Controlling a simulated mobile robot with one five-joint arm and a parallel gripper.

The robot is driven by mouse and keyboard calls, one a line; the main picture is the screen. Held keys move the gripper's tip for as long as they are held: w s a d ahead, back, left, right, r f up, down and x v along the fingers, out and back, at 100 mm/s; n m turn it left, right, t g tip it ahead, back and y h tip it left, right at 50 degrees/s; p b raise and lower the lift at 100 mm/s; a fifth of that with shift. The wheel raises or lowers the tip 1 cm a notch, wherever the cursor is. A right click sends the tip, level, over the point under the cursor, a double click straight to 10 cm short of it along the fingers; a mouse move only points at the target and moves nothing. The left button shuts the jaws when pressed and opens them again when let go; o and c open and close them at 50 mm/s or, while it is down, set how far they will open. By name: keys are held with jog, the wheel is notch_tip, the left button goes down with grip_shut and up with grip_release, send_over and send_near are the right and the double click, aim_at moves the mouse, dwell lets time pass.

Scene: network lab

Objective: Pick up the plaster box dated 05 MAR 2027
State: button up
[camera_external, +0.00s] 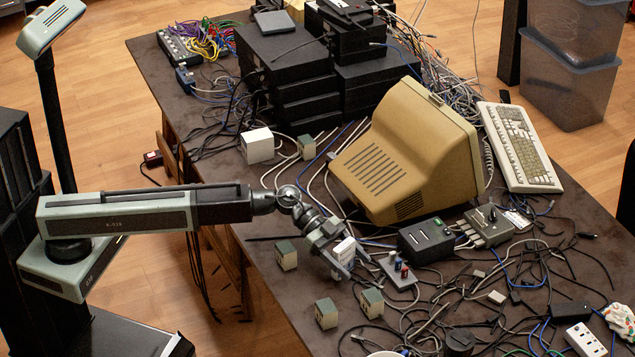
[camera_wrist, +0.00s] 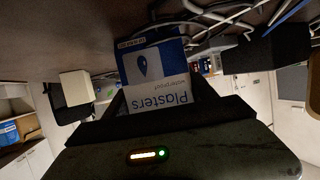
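A blue and white plaster box (camera_wrist: 155,72) lies straight ahead in the wrist view, with "Plasters" upside down on its white part. A small label near its far edge is too small to read for a date. In the external view a white box (camera_external: 344,249), apparently the same one, is between the fingers of my gripper (camera_external: 335,256), low at the table. In the wrist view, the dark fingers (camera_wrist: 175,112) flank the box. I cannot tell whether they press on it or whether it is off the table.
Small green and cream cubes (camera_external: 286,255) stand left and in front of my gripper, with a white cube (camera_external: 257,145) behind. A beige monitor (camera_external: 405,150) is behind right. A switch board (camera_external: 398,271) and loose cables crowd the right of the dark table (camera_external: 285,312).

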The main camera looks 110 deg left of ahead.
jog(key=c, duration=0.5)
notch_tip(320, 180, up, 10)
jog(key=p, duration=1)
